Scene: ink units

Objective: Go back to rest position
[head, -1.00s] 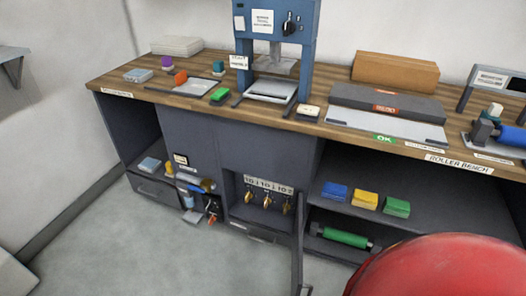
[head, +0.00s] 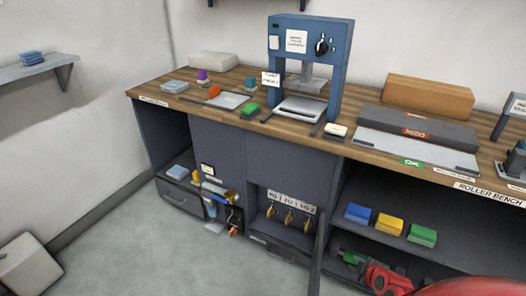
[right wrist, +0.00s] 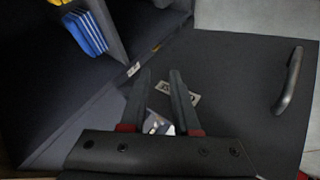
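My right gripper (right wrist: 160,80) shows in the right wrist view with its two dark fingers apart and nothing between them. A dark door panel (right wrist: 240,75) with a black handle (right wrist: 290,80) lies beyond the fingers, and a small label shows by the right finger. In the head view my red and black right wrist is at the lower right, in front of the lower shelf; its fingertips are hard to make out there. My left gripper is not in view.
An open cabinet door (head: 318,250) stands out edge-on beside the hooks. Blue, yellow (head: 389,224) and green (head: 422,235) blocks sit on the shelf. A green roller (head: 346,257) below is partly hidden. The press (head: 310,50) stands on the bench (head: 165,96).

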